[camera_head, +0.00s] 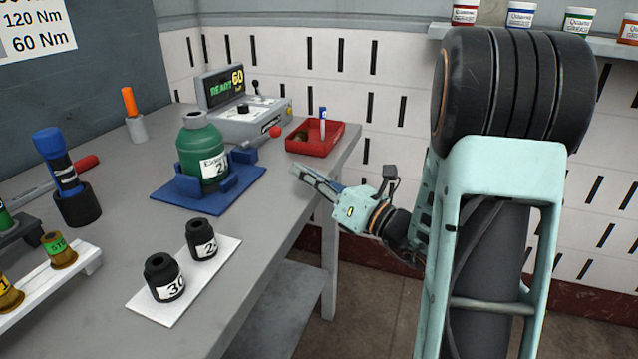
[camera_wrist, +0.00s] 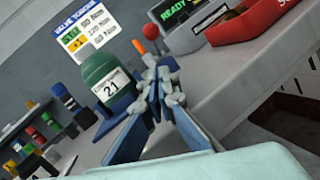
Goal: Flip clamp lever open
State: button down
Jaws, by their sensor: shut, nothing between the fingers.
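A green cylinder (camera_head: 200,152) with a white label reading 21 stands upright in a blue clamp base (camera_head: 163,197) on the grey bench. It also shows in the wrist view (camera_wrist: 97,68). The clamp lever's red ball knob (camera_head: 275,131) is at the right of the clamp, and it shows in the wrist view (camera_wrist: 151,32) above my fingers. Part of the lever's rod is hidden behind my fingers in the wrist view. My gripper (camera_head: 296,170) is shut and empty, to the right of the clamp at the bench edge, pointing toward the bench. I cannot tell whether it touches the lever.
A red tray (camera_head: 297,148) and a grey console reading READY 60 (camera_head: 222,88) stand behind the clamp. Two black sockets sit on a white plate (camera_head: 150,308) in front. A blue-capped tool (camera_head: 58,160) stands at the left. Bench between clamp and sockets is clear.

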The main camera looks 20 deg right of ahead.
aim_at(276, 137)
jog(key=w+r, duration=0.1)
jog(key=w+a+r, duration=0.1)
jog(key=w, duration=0.1)
jog(key=w+a, duration=0.1)
jog(key=shift+w+r+b, duration=0.15)
jog(key=shift+r+b, duration=0.15)
jog(key=shift+r, duration=0.1)
jog(key=shift+w+r, duration=0.35)
jog(key=shift+a+r, duration=0.1)
jog(key=shift+r, duration=0.05)
jog(key=shift+r+p, duration=0.25)
jog(key=shift+p, duration=0.65)
jog(key=shift+w+a+r+g+h+p, duration=0.1)
jog(key=shift+r+g+h+p, duration=0.25)
jog(key=shift+p, duration=0.55)
jog(key=w+a+r+n+g+h+p, duration=0.3)
jog(key=a+r+g+h+p, duration=0.3)
jog(key=p, duration=2.3)
jog(key=shift+w+a+r+g+h, duration=0.35)
jog(key=shift+w+r+g, duration=0.45)
jog(key=shift+r, duration=0.2)
jog(key=shift+w+p, duration=0.15)
jog(key=shift+p, duration=0.15)
